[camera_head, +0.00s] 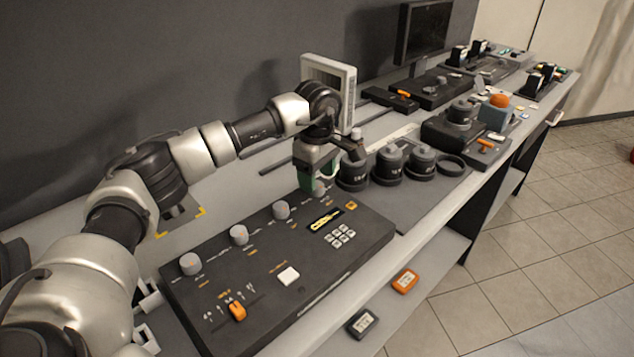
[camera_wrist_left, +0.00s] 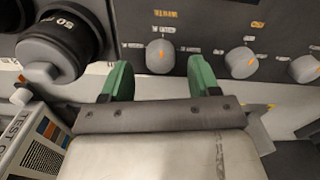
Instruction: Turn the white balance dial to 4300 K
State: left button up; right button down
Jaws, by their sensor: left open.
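A dark control panel (camera_head: 345,250) lies on the bench with a row of grey dials. The far-end dial (camera_head: 320,188) is partly hidden by my left gripper (camera_head: 314,181). In the left wrist view this grey dial (camera_wrist_left: 160,57) has an orange pointer mark and small printed labels around it, upside down and too small to read surely. My left gripper (camera_wrist_left: 160,68) is open, its green fingers to either side of the dial, with gaps showing; contact cannot be told. Other dials (camera_head: 281,210) continue along the row. My right gripper is not in view.
The panel also has an orange slider (camera_head: 238,311), a white button (camera_head: 288,275) and a keypad (camera_head: 340,236). Black lenses (camera_head: 388,165) stand close beyond the panel. A white framed panel (camera_head: 335,85) stands behind my wrist. Orange (camera_head: 405,280) and dark (camera_head: 362,321) items lie on the lower shelf.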

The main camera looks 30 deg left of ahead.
aim_at(317, 184)
pick_arm(q)
notch_tip(317, 184, up, 8)
jog(key=shift+r, duration=0.2)
dwell(0.4)
